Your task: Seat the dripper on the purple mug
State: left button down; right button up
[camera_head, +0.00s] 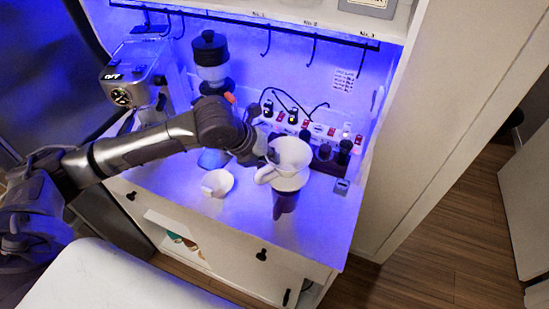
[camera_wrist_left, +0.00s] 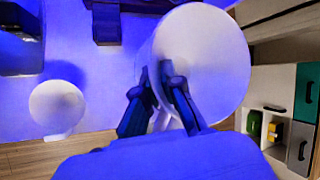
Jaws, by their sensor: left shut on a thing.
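The white dripper (camera_head: 291,156) is above the purple mug (camera_head: 285,201) on the counter in the head view, roughly in line with it. It looks about upright, and its lower part hides the mug's rim. I cannot tell whether the two touch. My left gripper (camera_head: 270,155) is shut on the dripper's left side. In the left wrist view the dripper (camera_wrist_left: 212,60) fills the upper middle, and the fingers of my left gripper (camera_wrist_left: 165,88) close on its handle side. The mug is not visible there. My right gripper is in neither view.
A white cup-like piece (camera_head: 217,183) lies on the counter (camera_head: 240,215) left of the mug. The espresso machine (camera_head: 135,75) and a grinder (camera_head: 211,62) stand at the back left. A row of small switches and sockets (camera_head: 310,128) lines the back.

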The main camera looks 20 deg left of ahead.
aim_at(269, 170)
pick_arm(q)
jog(key=shift+f, duration=0.2)
jog(key=f+b, duration=0.2)
jog(key=shift+w+d+b, duration=0.15)
jog(key=shift+w+b, duration=0.05)
jog(key=shift+b, duration=0.15)
jog(key=shift+s+f+b, duration=0.15)
jog(key=shift+f+b, duration=0.6)
jog(key=shift+b, duration=0.1)
jog(key=shift+f, duration=0.65)
jog(key=c, duration=1.2)
grip_release()
jog(key=v, duration=1.2)
